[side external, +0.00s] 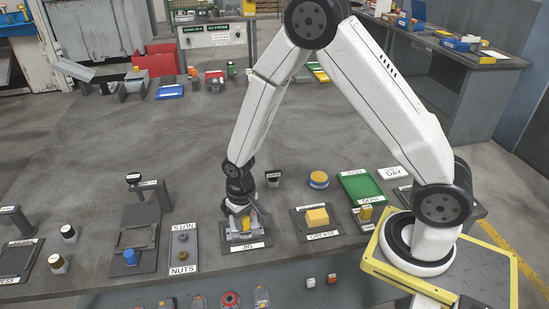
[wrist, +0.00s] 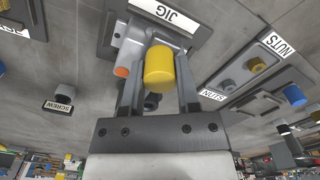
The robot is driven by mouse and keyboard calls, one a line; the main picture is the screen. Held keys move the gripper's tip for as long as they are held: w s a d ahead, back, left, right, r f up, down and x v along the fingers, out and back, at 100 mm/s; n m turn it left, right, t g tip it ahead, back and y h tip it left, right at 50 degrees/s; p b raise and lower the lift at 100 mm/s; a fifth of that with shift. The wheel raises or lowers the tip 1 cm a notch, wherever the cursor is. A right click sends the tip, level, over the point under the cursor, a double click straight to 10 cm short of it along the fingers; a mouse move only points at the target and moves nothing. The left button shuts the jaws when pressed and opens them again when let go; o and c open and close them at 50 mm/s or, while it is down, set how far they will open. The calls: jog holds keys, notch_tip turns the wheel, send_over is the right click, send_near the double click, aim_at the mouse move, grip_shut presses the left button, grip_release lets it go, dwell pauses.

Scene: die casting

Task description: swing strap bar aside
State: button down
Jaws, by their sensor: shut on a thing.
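The jig (side external: 248,244) is a dark plate with a "JIG" label on the bench, below my gripper. It also shows at the top of the wrist view (wrist: 112,36). My gripper (side external: 243,220) points down over it. In the wrist view my gripper (wrist: 160,80) is shut on a yellow cylindrical knob (wrist: 160,66), one finger on each side. A grey metal part (wrist: 133,48) with an orange end (wrist: 121,71) lies beside the knob on the jig. I cannot tell the strap bar apart from this grey metalwork; my fingers and the knob hide some of it.

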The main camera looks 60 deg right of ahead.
jog(key=shift+w+a, duration=0.1)
dwell(0.3)
jog(key=shift+w+a+m, duration=0.65)
jog(key=shift+w+m, duration=0.15)
jog(key=shift+m, duration=0.1)
jog(key=w+a+m, duration=0.1)
jog(key=w+m, duration=0.1)
jog(key=w+a+m, duration=0.1)
jog(key=w+m, duration=0.1)
jog(key=w, duration=0.1)
jog(key=w+m, duration=0.2)
jog(key=w, duration=0.1)
jog(key=shift+a+m, duration=0.3)
jog(key=shift+a, duration=0.1)
jog(key=w+d+m, duration=0.1)
jog(key=w+m, duration=0.1)
jog(key=w, duration=0.1)
jog(key=w+d+m, duration=0.1)
jog(key=w+m, duration=0.2)
jog(key=w+d+m, duration=0.1)
jog(key=w+m, duration=0.2)
jog(key=shift+w, duration=0.2)
jog(key=shift+w+d+m, duration=0.8)
jog(key=shift+w+m, duration=0.1)
jog(key=shift+r, duration=0.1)
jog(key=shift+c, duration=1.6)
grip_release()
